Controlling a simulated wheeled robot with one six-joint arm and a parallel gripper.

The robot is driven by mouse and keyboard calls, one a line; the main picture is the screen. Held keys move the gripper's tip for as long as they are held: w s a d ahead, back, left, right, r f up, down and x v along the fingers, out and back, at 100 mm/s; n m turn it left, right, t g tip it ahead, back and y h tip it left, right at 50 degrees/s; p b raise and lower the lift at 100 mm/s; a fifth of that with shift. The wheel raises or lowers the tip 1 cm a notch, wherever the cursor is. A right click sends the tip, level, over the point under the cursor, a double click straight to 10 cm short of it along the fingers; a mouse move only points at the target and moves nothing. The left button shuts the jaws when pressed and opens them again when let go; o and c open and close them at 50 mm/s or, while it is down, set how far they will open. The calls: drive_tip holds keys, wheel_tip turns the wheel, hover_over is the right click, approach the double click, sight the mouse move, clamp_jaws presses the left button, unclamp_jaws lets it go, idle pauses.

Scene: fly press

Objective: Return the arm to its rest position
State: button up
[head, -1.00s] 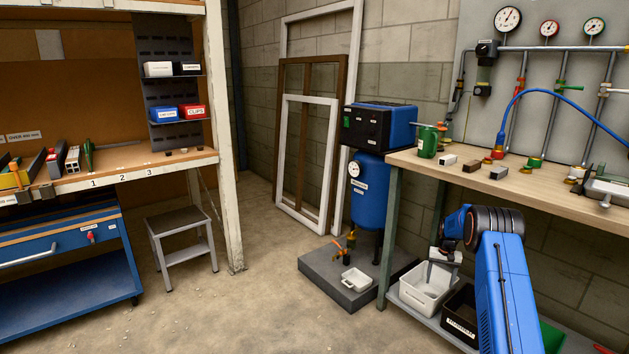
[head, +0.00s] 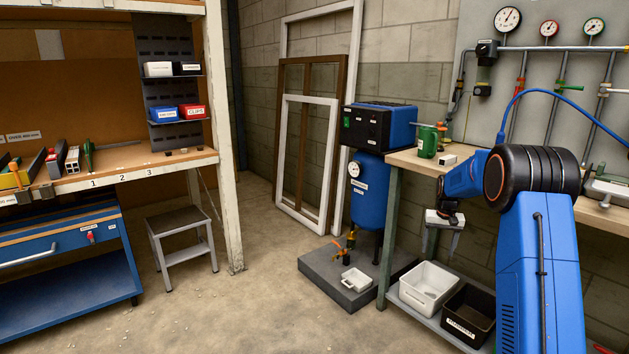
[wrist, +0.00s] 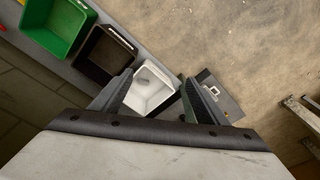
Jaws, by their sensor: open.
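My blue arm (head: 540,265) is raised at the right of the head view, in front of the workbench. My gripper (head: 440,254) points down beside the bench's near left part, above the lower shelf with the bins. In the wrist view my gripper (wrist: 160,77) has its two dark fingers spread apart. Nothing is held between them. The white bin (wrist: 150,88) shows below and between the fingers.
A white bin (head: 428,285) and a black bin (head: 468,312) stand low. A blue compressor (head: 369,190) is left. The middle floor (head: 240,305) is clear.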

drive_tip(key=s+a+r+n+t, duration=0.1)
drive_tip(key=s+a+r, duration=0.4)
drive_tip(key=s, duration=0.4)
drive_tip(key=s+a+r, duration=0.3)
drive_tip(key=s+r, duration=0.5)
drive_tip(key=s, duration=0.1)
drive_tip(key=s+a+r+n+t, duration=0.1)
drive_tip(key=s+a+r, duration=0.4)
drive_tip(key=s, duration=0.4)
drive_tip(key=s+a+f, duration=0.1)
drive_tip(key=s+a, duration=0.1)
drive_tip(key=s, duration=1.3)
drive_tip(key=s+a+f+n+t, duration=0.1)
drive_tip(key=s+a+f, duration=0.1)
drive_tip(key=s, duration=1.4)
drive_tip(key=shift+s+a+f+t, duration=0.2)
drive_tip(key=shift+s+t, duration=0.05)
drive_tip(key=shift+t, duration=0.05)
